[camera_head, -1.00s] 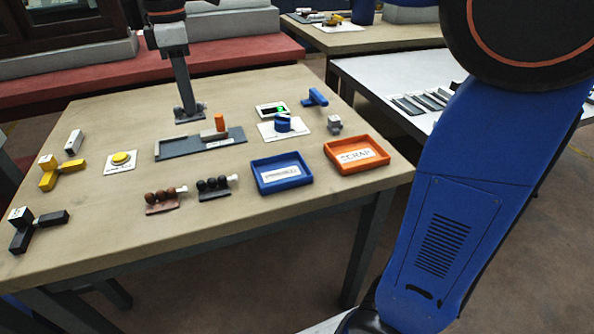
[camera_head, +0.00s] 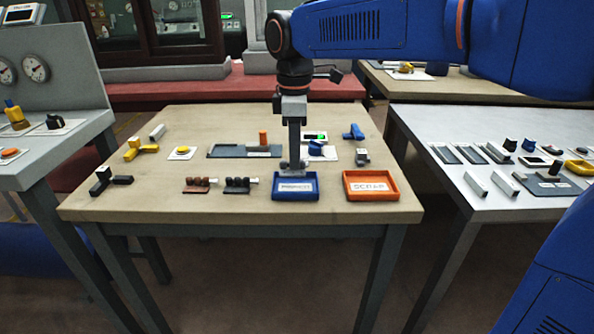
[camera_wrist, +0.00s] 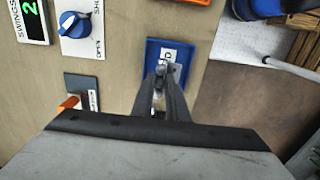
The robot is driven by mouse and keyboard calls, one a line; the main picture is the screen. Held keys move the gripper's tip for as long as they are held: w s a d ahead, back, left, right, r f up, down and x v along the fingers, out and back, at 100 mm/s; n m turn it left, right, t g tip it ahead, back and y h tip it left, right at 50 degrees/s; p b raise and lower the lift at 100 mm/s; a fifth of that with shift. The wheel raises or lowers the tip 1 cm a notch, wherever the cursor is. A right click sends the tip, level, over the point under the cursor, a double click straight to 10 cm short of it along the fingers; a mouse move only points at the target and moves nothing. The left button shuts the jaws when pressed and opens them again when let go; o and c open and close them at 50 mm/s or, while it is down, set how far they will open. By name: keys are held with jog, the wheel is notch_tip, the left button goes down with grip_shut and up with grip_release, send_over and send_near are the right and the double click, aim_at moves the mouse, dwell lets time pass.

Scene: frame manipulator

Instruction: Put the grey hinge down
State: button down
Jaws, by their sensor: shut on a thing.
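My gripper (camera_head: 293,163) points down over the back part of the blue tray (camera_head: 296,197). It is shut on the small grey hinge (camera_head: 285,164), which shows at the fingertips. In the wrist view the gripper (camera_wrist: 161,80) has its fingers close together, with the grey hinge (camera_wrist: 159,70) at their tips in front of the blue tray (camera_wrist: 150,52). The fingers hide part of the hinge and of the tray's white label. I cannot tell whether the hinge touches the tray.
An orange tray (camera_head: 371,198) marked SCRAP stands right of the blue one. A blue knob (camera_head: 316,148), a grey fixture with an orange peg (camera_head: 263,138), a small grey block (camera_head: 361,157) and two racks of knobs (camera_head: 238,185) surround it. The table's front strip is clear.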

jog(key=shift+f, duration=2)
jog(key=shift+f, duration=0.2)
jog(key=c, duration=2)
grip_release()
notch_tip(320, 180, up, 12)
jog(key=shift+r, duration=0.2)
